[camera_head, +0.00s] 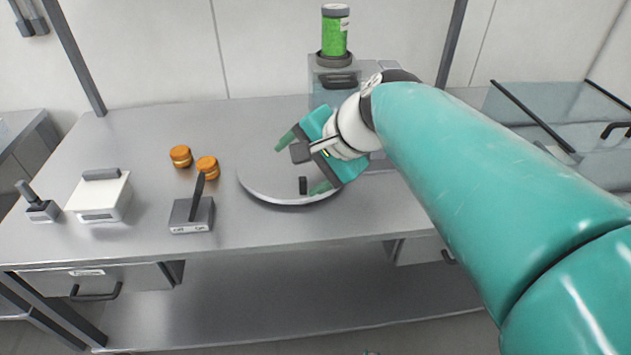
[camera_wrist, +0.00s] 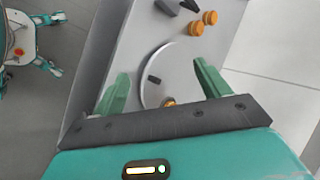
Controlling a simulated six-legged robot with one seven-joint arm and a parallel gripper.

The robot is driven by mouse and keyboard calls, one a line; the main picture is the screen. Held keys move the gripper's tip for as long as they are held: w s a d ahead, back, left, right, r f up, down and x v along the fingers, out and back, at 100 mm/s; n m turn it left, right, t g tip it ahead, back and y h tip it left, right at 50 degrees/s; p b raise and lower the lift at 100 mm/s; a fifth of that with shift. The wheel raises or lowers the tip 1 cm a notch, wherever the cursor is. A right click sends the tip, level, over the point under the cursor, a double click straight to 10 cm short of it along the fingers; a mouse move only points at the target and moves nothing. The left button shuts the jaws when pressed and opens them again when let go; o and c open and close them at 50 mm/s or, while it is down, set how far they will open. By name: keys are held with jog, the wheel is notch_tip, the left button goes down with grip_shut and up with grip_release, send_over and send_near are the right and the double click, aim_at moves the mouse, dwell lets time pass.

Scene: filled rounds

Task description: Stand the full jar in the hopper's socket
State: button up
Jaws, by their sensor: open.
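A jar (camera_head: 335,35) with green contents, a grey cap and a pale label stands upright at the back of the table. Its base sits in the dark ring-shaped socket (camera_head: 334,60) on top of the grey hopper (camera_head: 322,74). The green reaches close to the cap. My gripper (camera_head: 303,165) is open and empty, in front of and below the jar, over a round metal plate (camera_head: 262,192). In the wrist view my two green fingers (camera_wrist: 163,82) are spread apart over the plate (camera_wrist: 150,62). The jar is not in the wrist view.
Two orange-brown rounds (camera_head: 181,156) (camera_head: 207,167) lie left of the plate. A glass-topped case (camera_head: 560,115) is at the right.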

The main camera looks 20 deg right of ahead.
jog(key=s+d+f+n+g+h, duration=0.1)
jog(key=s+f+n+h, duration=0.4)
jog(key=s+n, duration=0.5)
jog(key=shift+s+d+f+n, duration=0.25)
jog(key=shift+d+f+n, duration=0.05)
jog(key=shift+f+n, duration=0.4)
